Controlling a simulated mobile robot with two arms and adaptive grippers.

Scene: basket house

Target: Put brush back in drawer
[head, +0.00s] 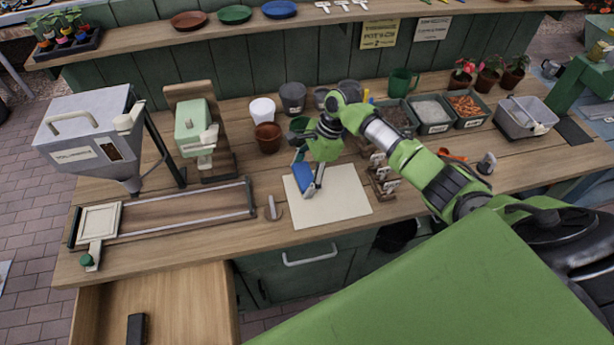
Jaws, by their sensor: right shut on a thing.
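My right gripper (308,172) points down over a pale square board (345,205) on the workbench. It is shut on a blue object (303,178), seemingly the brush; the fingers and wrist partly hide it. I cannot tell whether it touches the board. The wooden drawer (195,300) is pulled open at the lower left, below the bench top. A dark block-like object (136,328) lies in it; the rest of its visible floor is bare. My left gripper is not in view.
A small upright tool (273,208) stands left of the board. A long metal-railed frame (180,210) lies further left, above the drawer. Pots (267,137) and grey bins (431,113) line the back. A shut green drawer front (300,268) is beside the open drawer.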

